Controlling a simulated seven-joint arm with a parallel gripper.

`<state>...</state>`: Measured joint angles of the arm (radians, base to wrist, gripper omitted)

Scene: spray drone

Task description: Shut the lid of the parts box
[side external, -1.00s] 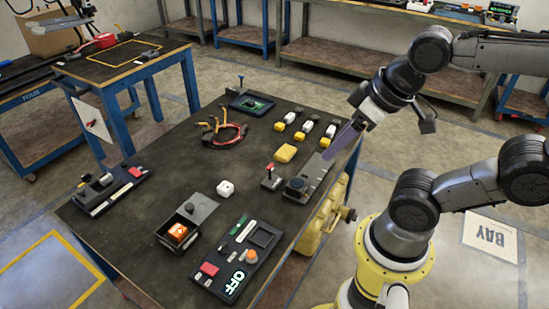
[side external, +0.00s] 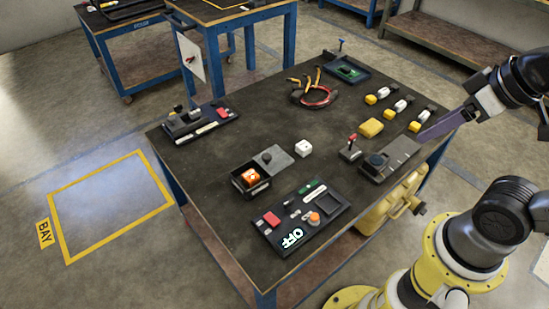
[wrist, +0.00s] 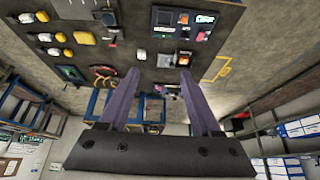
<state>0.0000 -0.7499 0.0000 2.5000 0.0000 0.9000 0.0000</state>
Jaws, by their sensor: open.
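The parts box (side external: 250,189) is a small dark box near the table's middle, with an orange cube (side external: 251,176) inside. Its grey lid (side external: 273,159) is open, leaning back on the far right side of the box. The box also shows small in the wrist view (wrist: 183,59). My gripper (side external: 424,137) has purple fingers and is above the table's right edge, near a grey device and well right of the box. In the wrist view its two fingers (wrist: 159,72) are spread apart with nothing between them.
A white cube (side external: 303,148) is just right of the lid. A control panel showing OFF (side external: 301,216) lies in front of the box. A joystick (side external: 350,150) and a grey device (side external: 391,158) stand between my gripper and the box. Bare table lies left of the box.

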